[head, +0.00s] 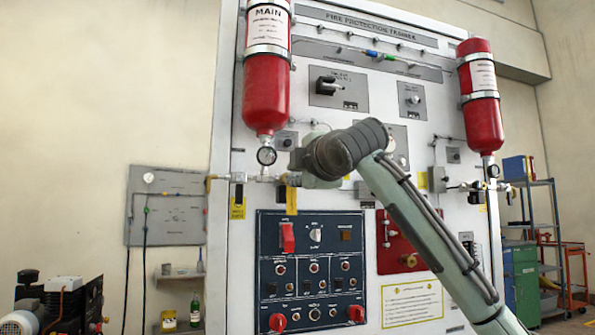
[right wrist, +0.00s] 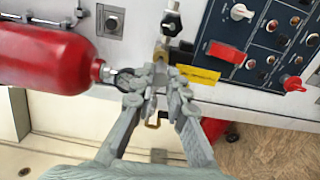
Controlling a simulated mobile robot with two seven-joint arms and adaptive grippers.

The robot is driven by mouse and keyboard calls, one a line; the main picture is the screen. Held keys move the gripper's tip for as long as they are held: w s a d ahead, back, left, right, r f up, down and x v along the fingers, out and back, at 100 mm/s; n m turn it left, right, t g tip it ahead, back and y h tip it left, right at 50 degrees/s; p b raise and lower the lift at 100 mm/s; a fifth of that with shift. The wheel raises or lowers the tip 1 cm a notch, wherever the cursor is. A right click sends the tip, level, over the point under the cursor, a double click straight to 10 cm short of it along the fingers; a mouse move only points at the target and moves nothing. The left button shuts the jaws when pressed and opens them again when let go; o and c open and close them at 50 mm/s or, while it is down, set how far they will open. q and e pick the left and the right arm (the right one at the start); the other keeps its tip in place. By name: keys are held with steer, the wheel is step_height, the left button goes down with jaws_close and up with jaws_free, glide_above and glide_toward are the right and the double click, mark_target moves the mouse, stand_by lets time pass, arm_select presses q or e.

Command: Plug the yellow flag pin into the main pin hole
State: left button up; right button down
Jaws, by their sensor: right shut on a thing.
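The red main cylinder (head: 267,90), labelled MAIN, hangs on the left of the white trainer board. It also shows at left in the right wrist view (right wrist: 45,60). My right gripper (right wrist: 160,80) is shut beside the gauge and fittings at the cylinder's lower end. A yellow flag (right wrist: 198,75) lies close by its fingertips; in the head view the flag (head: 291,201) hangs just below the gripper. The pin is hidden at the fingers, and I cannot tell whether it is in a hole. The main pin hole is not clearly visible. My left gripper is not in view.
Another yellow tag (head: 238,208) hangs to the left. The dark switch panel (head: 311,262) with red knobs is below the gripper. The pressure gauge (head: 266,156) and horizontal pipe fittings are close to the fingers. A second red cylinder (head: 481,105) is at right.

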steer(key=shift+p+x, duration=1.4)
steer(key=shift+x, duration=0.25)
steer(key=c, duration=1.4)
jaws_free()
steer(key=shift+c, duration=0.2)
steer(key=v, duration=1.2)
